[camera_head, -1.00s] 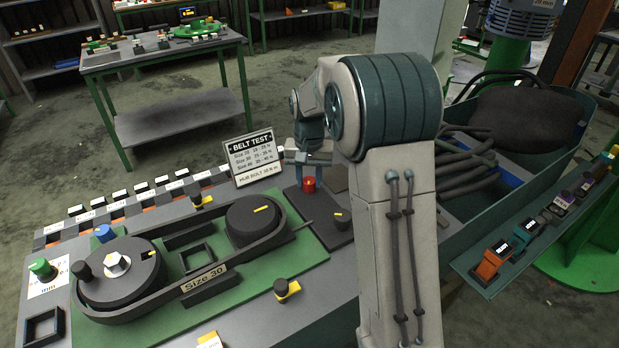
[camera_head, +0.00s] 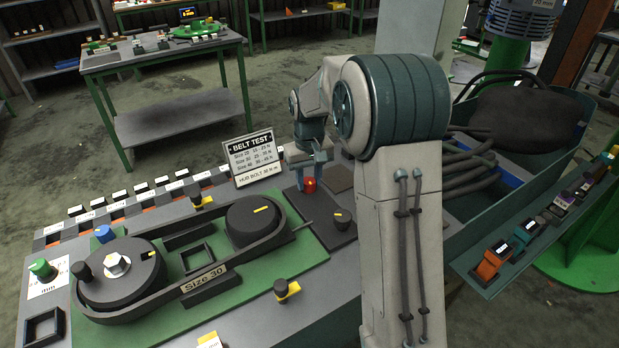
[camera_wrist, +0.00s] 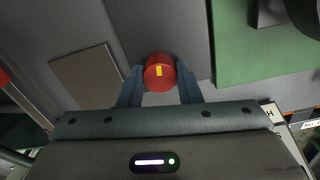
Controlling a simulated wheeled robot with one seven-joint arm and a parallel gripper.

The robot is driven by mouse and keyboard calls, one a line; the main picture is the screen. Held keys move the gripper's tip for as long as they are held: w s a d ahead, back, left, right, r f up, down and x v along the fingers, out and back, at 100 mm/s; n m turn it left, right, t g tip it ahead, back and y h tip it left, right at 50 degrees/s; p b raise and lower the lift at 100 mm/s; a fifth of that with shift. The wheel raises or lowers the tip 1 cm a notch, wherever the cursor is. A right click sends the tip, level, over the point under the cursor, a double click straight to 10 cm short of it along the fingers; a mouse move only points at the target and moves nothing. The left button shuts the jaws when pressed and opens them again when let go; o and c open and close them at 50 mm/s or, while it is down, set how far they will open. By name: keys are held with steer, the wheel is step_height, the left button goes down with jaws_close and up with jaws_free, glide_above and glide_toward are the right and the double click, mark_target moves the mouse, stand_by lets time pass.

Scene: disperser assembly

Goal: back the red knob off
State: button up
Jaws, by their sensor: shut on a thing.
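The red knob (camera_head: 310,185) stands on the dark plate (camera_head: 328,222) at the back right of the bench. In the wrist view the red knob (camera_wrist: 160,72) shows a yellow mark on its top. My gripper (camera_head: 307,180) is down at the knob, with its fingers on either side of it. In the wrist view my gripper's two blue-grey fingers (camera_wrist: 159,84) are shut on the knob's sides. The knob's lower part and its seat are hidden.
A blue-green bin (camera_head: 450,222) lies right of my arm.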

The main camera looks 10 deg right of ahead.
mark_target(309, 181)
steer(key=shift+w+r, duration=0.15)
steer(key=o, duration=0.9)
steer(key=shift+o, duration=0.4)
step_height(309, 181, up, 14)
